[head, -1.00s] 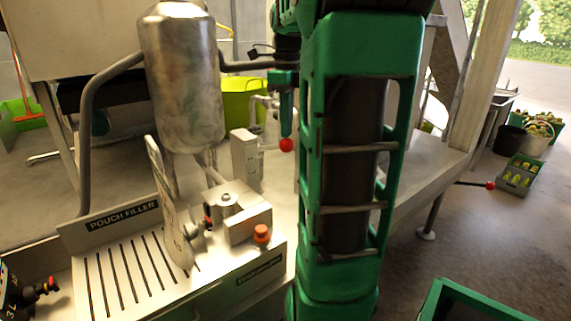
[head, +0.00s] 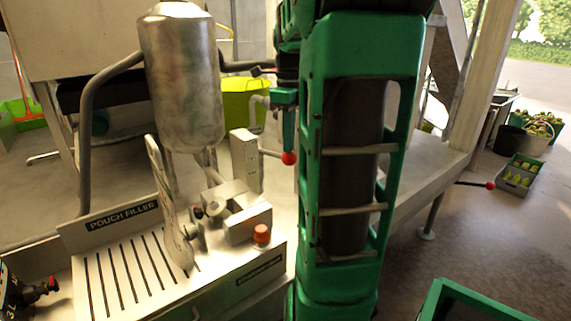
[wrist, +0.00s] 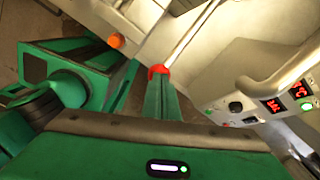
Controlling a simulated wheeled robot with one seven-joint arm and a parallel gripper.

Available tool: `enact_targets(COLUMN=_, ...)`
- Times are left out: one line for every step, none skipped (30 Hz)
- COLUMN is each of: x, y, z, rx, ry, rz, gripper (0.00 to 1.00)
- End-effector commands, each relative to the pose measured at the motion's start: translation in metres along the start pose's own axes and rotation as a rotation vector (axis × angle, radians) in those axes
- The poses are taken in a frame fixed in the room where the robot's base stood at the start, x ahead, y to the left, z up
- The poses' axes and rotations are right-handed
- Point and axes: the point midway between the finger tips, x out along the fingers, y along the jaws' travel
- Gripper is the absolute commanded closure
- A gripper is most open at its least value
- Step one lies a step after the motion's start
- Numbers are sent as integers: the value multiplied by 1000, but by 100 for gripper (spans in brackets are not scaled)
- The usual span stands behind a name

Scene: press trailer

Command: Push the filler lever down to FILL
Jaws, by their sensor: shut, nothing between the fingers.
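The filler lever is a thin metal rod ending in a red ball (head: 289,158). It comes out of the right side of an upright metal block (head: 245,160) and slopes slightly down to the right. My gripper (head: 288,147) is shut and empty, pointing down, with its tip right on top of the red ball. In the wrist view the red ball (wrist: 158,71) shows at the end of my green fingers (wrist: 160,85), and its rod runs up and away. I cannot tell how firmly they touch.
The pouch filler (head: 130,270) has a slotted tray, a steel tank (head: 182,80) above and an orange-red button (head: 261,234) at front. A second red-ball lever (head: 490,185) sticks out at right. A lime tub (head: 243,103) stands behind. Wrist view shows a panel with red displays (wrist: 275,105).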

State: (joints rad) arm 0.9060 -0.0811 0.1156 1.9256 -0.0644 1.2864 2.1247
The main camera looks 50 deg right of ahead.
Motion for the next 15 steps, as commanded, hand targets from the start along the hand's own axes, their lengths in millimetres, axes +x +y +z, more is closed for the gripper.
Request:
enact_targets(x=3, y=0, z=0, rx=-1, ry=0, rz=1, gripper=100)
enact_targets(x=4, y=1, z=0, rx=0, ry=1, rz=1, gripper=100)
enact_targets(x=6, y=1, z=-1, rx=0, ry=1, rz=2, gripper=100)
enact_targets(x=7, y=1, z=-1, rx=0, ry=1, rz=2, gripper=100)
enact_targets(x=8, y=1, z=-1, rx=0, ry=1, rz=2, gripper=100)
enact_targets(x=10, y=1, z=-2, rx=0, ry=1, rz=2, gripper=100)
enact_targets(x=11, y=1, z=-2, rx=0, ry=1, rz=2, gripper=100)
enact_targets(x=12, y=1, z=-2, rx=1, ry=0, rz=1, gripper=100)
enact_targets(x=14, y=2, z=-2, rx=1, ry=0, rz=1, gripper=100)
enact_targets(x=15, y=2, z=-3, rx=1, ry=0, rz=1, gripper=100)
enact_targets(x=17, y=2, z=-3, rx=1, ry=1, rz=1, gripper=100)
enact_targets(x=18, y=2, z=-4, rx=1, ry=1, rz=2, gripper=100)
enact_targets(x=20, y=2, z=-4, rx=1, ry=1, rz=2, gripper=100)
enact_targets(x=21, y=3, z=-4, rx=1, ry=1, rz=2, gripper=100)
enact_targets(x=22, y=3, z=-4, rx=1, ry=1, rz=2, gripper=100)
